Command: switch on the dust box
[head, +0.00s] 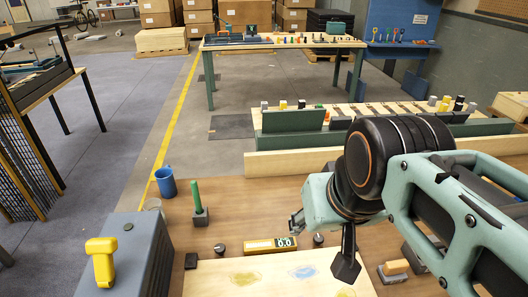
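A grey-blue box (150,258), which I take to be the dust box, stands at the lower left, cut off by the bottom edge. A small dark round button or knob (128,227) sits on its top. A yellow T-shaped piece (102,260) stands on the box's left part. No label or lit lamp shows on it. My gripper (322,246) hangs over the workbench, right of the box and well apart from it. Its two fingers look spread, with nothing visible between them. The arm hides part of the gripper.
On the wooden bench (232,238) stand a blue mug (166,182), a clear glass, a green stick in a dark block (199,205), a small display reading 0.0 (284,242), dark knobs and a pale stained board (250,276). A raised wooden edge (290,162) runs behind.

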